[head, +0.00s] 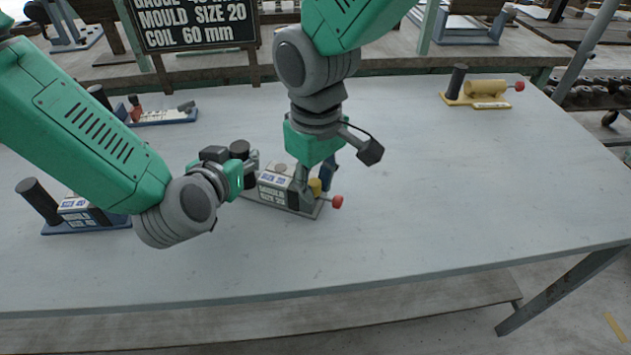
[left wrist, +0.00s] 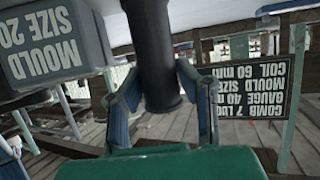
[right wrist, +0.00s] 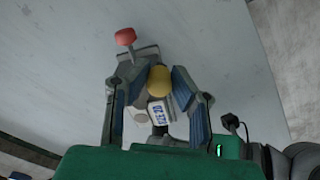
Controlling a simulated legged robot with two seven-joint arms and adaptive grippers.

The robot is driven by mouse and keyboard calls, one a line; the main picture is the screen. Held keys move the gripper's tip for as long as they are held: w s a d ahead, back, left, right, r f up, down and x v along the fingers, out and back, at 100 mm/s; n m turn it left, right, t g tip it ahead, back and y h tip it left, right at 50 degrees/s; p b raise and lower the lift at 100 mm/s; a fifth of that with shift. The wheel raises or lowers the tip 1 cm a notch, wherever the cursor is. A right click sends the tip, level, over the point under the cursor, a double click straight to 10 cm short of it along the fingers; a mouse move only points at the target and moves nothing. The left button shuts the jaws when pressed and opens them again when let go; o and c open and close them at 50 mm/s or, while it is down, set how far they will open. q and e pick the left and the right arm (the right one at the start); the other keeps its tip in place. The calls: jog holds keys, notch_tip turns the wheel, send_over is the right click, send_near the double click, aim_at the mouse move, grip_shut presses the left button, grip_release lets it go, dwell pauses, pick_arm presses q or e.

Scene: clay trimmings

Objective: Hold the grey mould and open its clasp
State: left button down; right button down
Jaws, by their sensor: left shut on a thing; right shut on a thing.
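The grey mould (head: 277,187), labelled size 20, lies on the table near its middle. Its dark upright post (head: 239,149) stands at its left end. My left gripper (head: 249,170) is shut on this post, which also shows between its fingers in the left wrist view (left wrist: 158,60). A yellow knob (right wrist: 159,80) and a red-tipped lever (right wrist: 125,37) are at the mould's right end. My right gripper (head: 316,187) comes from above and is shut on the yellow knob. Its fingers partly hide the clasp, and I cannot tell whether the clasp is open.
A yellow mould (head: 487,90) lies at the back right. A blue-based mould (head: 78,212) lies at the left, and another blue-based one (head: 166,115) behind my left arm. A dark sign (head: 195,22) stands at the back. The table's right and front are clear.

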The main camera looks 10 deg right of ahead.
aim_at(315, 181)
pick_arm(q)
jog(key=shift+s+d, duration=0.15)
jog(key=shift+d, duration=0.05)
pick_arm(e)
jog(key=shift+w+a+r, duration=0.1)
jog(key=shift+w, duration=0.05)
jog(key=c, duration=1.6)
grip_release()
pick_arm(q)
jog(key=shift+a, duration=0.1)
pick_arm(e)
jog(key=shift+o, duration=0.9)
pick_arm(q)
jog(key=shift+a, duration=0.1)
pick_arm(e)
notch_tip(315, 181, up, 12)
pick_arm(q)
jog(key=c, duration=1.1)
grip_release()
jog(key=shift+c, duration=0.2)
